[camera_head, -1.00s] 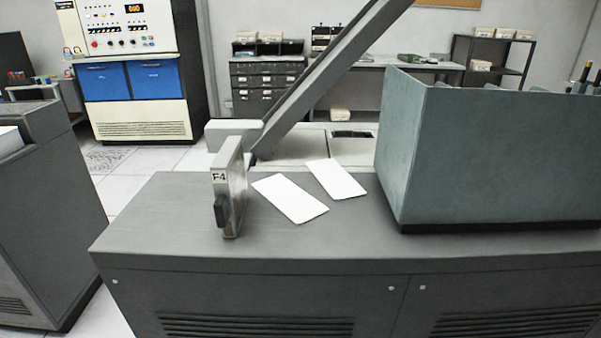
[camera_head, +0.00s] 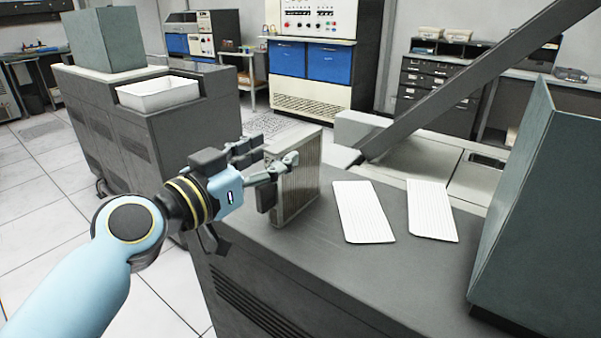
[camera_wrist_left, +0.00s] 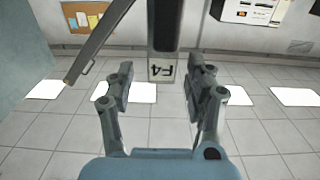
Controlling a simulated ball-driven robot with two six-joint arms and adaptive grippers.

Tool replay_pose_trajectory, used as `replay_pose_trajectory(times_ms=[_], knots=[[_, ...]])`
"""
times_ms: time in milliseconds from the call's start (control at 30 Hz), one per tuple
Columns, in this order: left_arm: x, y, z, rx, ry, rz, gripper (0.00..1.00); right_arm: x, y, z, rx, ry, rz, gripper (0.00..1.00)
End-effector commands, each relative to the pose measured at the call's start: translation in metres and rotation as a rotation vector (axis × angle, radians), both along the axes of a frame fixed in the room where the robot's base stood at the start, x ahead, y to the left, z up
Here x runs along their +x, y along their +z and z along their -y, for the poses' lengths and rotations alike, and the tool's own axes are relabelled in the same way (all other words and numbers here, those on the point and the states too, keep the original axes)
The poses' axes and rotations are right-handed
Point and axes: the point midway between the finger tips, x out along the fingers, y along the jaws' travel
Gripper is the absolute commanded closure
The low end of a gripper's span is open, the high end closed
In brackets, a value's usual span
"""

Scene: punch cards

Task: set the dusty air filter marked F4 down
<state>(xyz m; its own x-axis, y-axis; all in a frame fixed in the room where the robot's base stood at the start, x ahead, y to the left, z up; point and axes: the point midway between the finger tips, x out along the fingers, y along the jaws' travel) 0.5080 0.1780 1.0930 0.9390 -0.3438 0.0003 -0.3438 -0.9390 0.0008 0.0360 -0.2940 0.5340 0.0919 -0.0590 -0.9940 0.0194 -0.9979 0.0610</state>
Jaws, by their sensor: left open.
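In the left wrist view the filter's F4 label (camera_wrist_left: 161,72) shows upside down between the two open fingers of my left gripper (camera_wrist_left: 161,82), with gaps on both sides. Contact is not visible. My right gripper is not in view.
Two white cards (camera_head: 363,212) (camera_head: 432,210) lie on the cabinet top right of the filter. A dark slanted bar (camera_head: 450,90) rises behind the cards. Another cabinet with a white tray (camera_head: 158,94) stands at the left.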

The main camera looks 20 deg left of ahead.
Motion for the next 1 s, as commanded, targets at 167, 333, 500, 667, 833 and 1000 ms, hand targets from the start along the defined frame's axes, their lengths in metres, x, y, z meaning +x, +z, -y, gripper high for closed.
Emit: replay_pose_trajectory(times_ms=[167,333,500,667,833,1000], knots=[[0.015,0.004,0.006,-0.002,0.000,-0.001,0.46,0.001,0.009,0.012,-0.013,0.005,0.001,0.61],[0.042,0.006,0.014,-0.001,0.000,0.000,0.46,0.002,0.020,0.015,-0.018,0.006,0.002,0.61],[0.054,0.003,0.019,0.001,0.000,-0.001,0.46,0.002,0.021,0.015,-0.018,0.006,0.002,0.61],[0.054,0.002,0.019,0.001,0.000,-0.001,0.46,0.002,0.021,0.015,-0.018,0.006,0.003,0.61],[0.053,0.002,0.019,0.001,0.000,-0.001,0.64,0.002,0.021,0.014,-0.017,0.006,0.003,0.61],[0.053,0.002,0.019,0.001,0.000,-0.001,0.87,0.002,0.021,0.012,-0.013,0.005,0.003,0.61]])
